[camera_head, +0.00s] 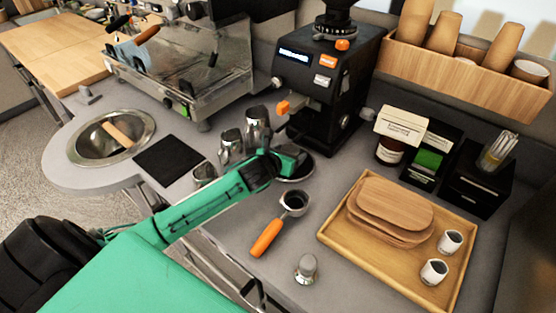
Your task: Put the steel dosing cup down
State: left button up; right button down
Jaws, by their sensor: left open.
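My left gripper (290,162) reaches in from the left, low over the counter in front of the grinder. It is open. A dark round dish (301,178) shows just under and beside its fingers, partly hidden by them; I cannot tell whether they touch. A small steel cup (204,172), which looks like the dosing cup, stands upright on the counter between the black mat and my left forearm. It is apart from the gripper fingers, and my arm passes close in front of it. My right gripper is out of view.
Two steel pitchers (230,149) stand behind my left arm, near the black grinder (328,90). A portafilter (267,238) with an orange handle and a tamper (306,269) are on the near counter. A wooden tray (340,243) holds boards and two cups at right.

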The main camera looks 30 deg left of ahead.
pick_arm(q)
jog(key=b+v, duration=0.1)
jog(key=v, duration=0.7)
jog(key=shift+s+r, duration=0.15)
jog(key=shift+s, duration=0.2)
